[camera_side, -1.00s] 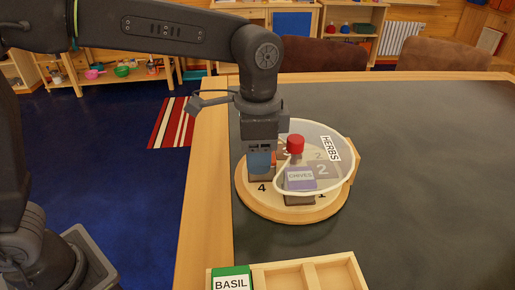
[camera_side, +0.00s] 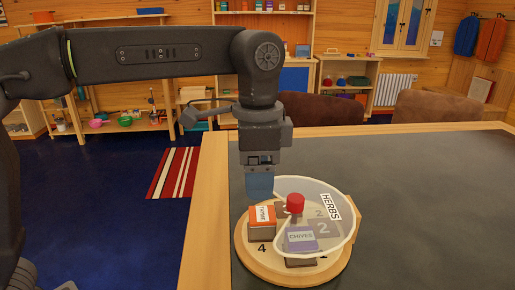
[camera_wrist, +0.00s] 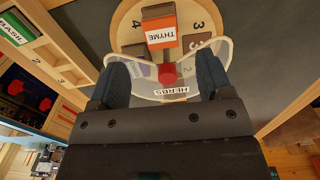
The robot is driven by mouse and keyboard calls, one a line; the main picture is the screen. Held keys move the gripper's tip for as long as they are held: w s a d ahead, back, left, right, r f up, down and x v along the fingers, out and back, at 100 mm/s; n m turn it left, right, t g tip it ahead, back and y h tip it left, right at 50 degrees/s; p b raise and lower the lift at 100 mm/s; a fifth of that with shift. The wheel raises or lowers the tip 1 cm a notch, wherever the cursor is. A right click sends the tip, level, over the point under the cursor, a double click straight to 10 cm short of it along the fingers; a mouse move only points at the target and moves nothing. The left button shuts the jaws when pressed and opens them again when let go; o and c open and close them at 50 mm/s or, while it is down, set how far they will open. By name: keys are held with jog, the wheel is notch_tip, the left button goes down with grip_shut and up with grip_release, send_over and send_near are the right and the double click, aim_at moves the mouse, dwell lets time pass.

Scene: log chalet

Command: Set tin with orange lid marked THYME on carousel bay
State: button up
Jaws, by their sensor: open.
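The tin with the orange lid marked THYME (camera_side: 262,217) stands upright on the round wooden carousel (camera_side: 245,257), in the bay beside the number 4. It also shows in the wrist view (camera_wrist: 164,34), beyond the fingertips. My gripper (camera_side: 260,192) is open and empty just above the tin, apart from it as far as I can see. In the wrist view its two dark blue fingers (camera_wrist: 165,72) are spread wide with nothing held between them.
A clear cover marked HERBS (camera_side: 331,207) with a red knob (camera_side: 295,203) stands over part of the carousel, close to my gripper. A purple-lidded CHIVES tin (camera_side: 301,238) sits under it. A wooden rack with a green BASIL tin (camera_wrist: 18,28) lies left in the wrist view.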

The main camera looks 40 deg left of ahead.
notch_tip(320, 180, up, 4)
jog(key=s+a+f+n+t, duration=0.3)
jog(key=s+a+n, duration=0.2)
jog(key=s+a, duration=0.5)
jog(key=s+a+f+n+t, duration=0.2)
jog(key=s+a+f+n, duration=0.2)
jog(key=a+f, duration=0.4)
jog(key=shift+s+f+t, duration=0.3)
jog(key=shift+s, duration=0.45)
